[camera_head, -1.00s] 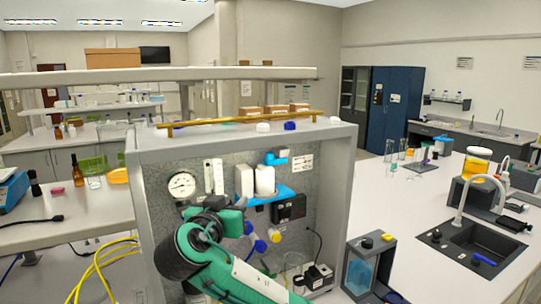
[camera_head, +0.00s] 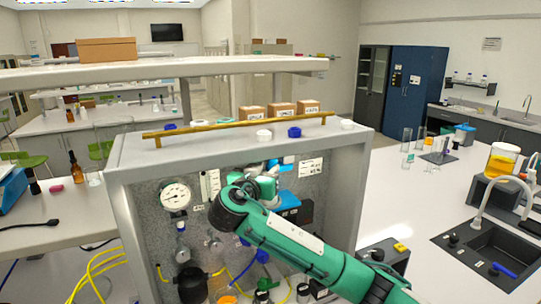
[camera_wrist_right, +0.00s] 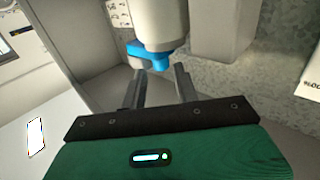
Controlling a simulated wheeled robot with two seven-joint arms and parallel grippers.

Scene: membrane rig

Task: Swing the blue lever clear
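The blue lever (camera_wrist_right: 146,52) shows in the right wrist view, at the lower end of a white cylinder (camera_wrist_right: 160,22). My right gripper (camera_wrist_right: 161,70) is open, its two dark fingers apart with the lever just beyond their tips. I cannot tell whether either finger touches it. In the head view my right gripper (camera_head: 267,182) is up against the rig's panel, largely hidden by its own wrist. My left gripper is not in view.
The rig's grey frame (camera_head: 118,200) encloses the panel on both sides and above. A round gauge (camera_head: 175,196) is left of my arm. A brass-coloured rail (camera_head: 235,125) and loose caps lie on top. Flasks and yellow tubing (camera_head: 90,270) are below.

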